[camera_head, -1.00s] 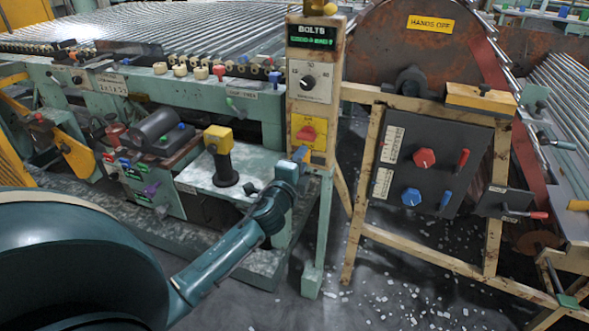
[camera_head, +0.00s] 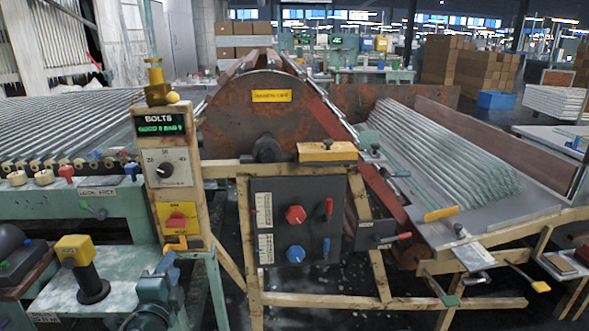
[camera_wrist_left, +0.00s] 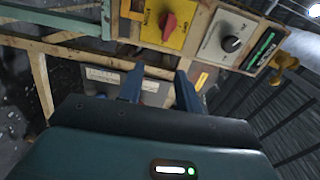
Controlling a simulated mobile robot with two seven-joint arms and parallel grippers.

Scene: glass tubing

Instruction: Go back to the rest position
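My left gripper (camera_head: 168,262) is at the bottom left of the head view, in front of the lower edge of the wooden control post (camera_head: 192,209). In the left wrist view its two dark fingers (camera_wrist_left: 160,76) are apart with nothing between them. The post's red switch (camera_head: 177,220) on a yellow plate and its dial (camera_head: 166,169) show above the gripper. In the wrist view the red switch (camera_wrist_left: 169,27) is beyond the fingertips, apart from them. My right gripper is in neither view.
A dark panel (camera_head: 276,219) with red and blue knobs stands right of the post. A yellow-topped lever (camera_head: 75,251) stands on the bench to the left. A rack of glass tubes (camera_head: 440,160) is at right. A rusty drum (camera_head: 225,125) is behind.

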